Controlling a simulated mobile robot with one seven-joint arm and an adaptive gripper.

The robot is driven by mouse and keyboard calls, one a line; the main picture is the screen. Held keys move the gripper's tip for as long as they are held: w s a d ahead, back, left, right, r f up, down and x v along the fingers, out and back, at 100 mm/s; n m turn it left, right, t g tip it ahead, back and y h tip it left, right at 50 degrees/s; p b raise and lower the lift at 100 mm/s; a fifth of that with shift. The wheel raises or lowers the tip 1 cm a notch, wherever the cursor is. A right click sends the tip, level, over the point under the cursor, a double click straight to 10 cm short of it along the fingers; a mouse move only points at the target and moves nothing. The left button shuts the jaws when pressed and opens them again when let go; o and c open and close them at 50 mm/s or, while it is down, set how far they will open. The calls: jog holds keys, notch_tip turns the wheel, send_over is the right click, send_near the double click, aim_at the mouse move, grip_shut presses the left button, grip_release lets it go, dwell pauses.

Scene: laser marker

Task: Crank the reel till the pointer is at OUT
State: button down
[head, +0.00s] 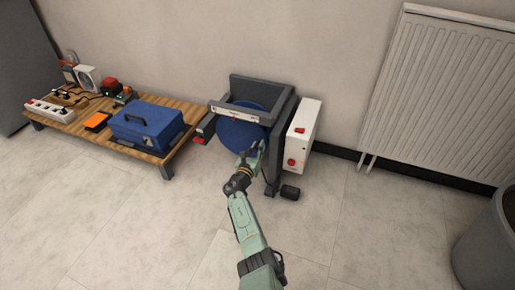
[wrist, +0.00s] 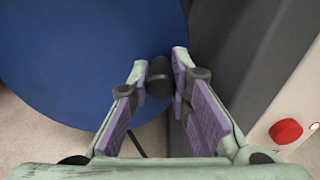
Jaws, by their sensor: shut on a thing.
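The reel is a round blue disc (head: 238,134) set in a dark grey frame (head: 264,84) against the wall. It fills the upper left of the wrist view (wrist: 75,55). A white scale strip (head: 220,111) runs across the top of the disc; its lettering and the pointer are too small to read. My gripper (head: 254,153) is at the disc's lower right edge. In the wrist view its purple-padded fingers are shut on the dark crank knob (wrist: 159,78), which sits between the fingertips. The rest of the crank is hidden.
A white control box (head: 302,137) with red buttons stands just right of the frame. A low wooden table (head: 147,154) at left holds a blue toolbox (head: 147,124) and a power strip (head: 48,110). A radiator (head: 440,90) and a bin (head: 487,245) are at right. The front floor is clear.

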jog(key=shift+f, duration=0.15)
jog(key=c, duration=1.4)
grip_release()
jog(key=shift+c, duration=0.2)
